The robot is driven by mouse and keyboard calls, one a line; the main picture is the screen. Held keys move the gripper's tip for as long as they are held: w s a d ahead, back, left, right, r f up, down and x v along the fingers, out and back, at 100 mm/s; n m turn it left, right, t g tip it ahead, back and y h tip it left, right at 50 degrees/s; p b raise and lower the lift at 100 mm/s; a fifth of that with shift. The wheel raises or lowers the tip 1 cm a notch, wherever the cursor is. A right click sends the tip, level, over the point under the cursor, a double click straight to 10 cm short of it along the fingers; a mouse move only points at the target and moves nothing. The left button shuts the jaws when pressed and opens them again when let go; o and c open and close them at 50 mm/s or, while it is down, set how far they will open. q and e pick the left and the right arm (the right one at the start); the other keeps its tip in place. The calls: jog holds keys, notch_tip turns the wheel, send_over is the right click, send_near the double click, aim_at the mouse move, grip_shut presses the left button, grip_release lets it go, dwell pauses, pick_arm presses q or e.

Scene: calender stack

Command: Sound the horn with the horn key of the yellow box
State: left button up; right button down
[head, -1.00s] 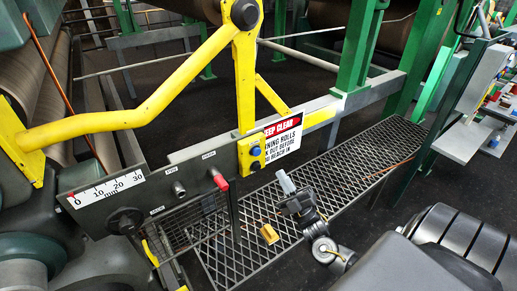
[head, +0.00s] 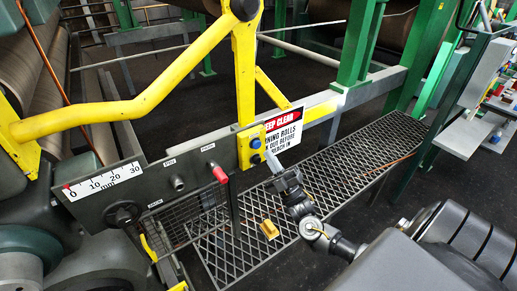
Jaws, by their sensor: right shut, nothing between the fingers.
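The yellow box (head: 244,152) is fixed on the grey rail, at the foot of the yellow post. On its face are a blue key (head: 256,143) and a dark key (head: 255,159) below it. Their markings are too small to read, so I cannot tell which is the horn key. My right gripper (head: 269,158) is shut and empty, its pale fingertips pointing up and left. The tips lie just right of the dark key; whether they touch the box is not clear. My left gripper is not in view.
A warning sign (head: 284,130) hangs right behind the box.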

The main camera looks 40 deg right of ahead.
aim_at(258, 143)
jog(key=shift+w+b, duration=0.35)
jog(key=shift+w, duration=0.85)
dwell(1.2)
jog(key=shift+w+y, duration=0.3)
jog(key=shift+w, duration=0.15)
jog(key=shift+w+b, duration=0.5)
jog(key=shift+b, duration=0.05)
dwell(0.6)
jog(key=shift+s, duration=0.2)
jog(key=shift+s+p, duration=0.4)
jog(key=shift+s, duration=0.35)
jog(key=shift+s, duration=0.1)
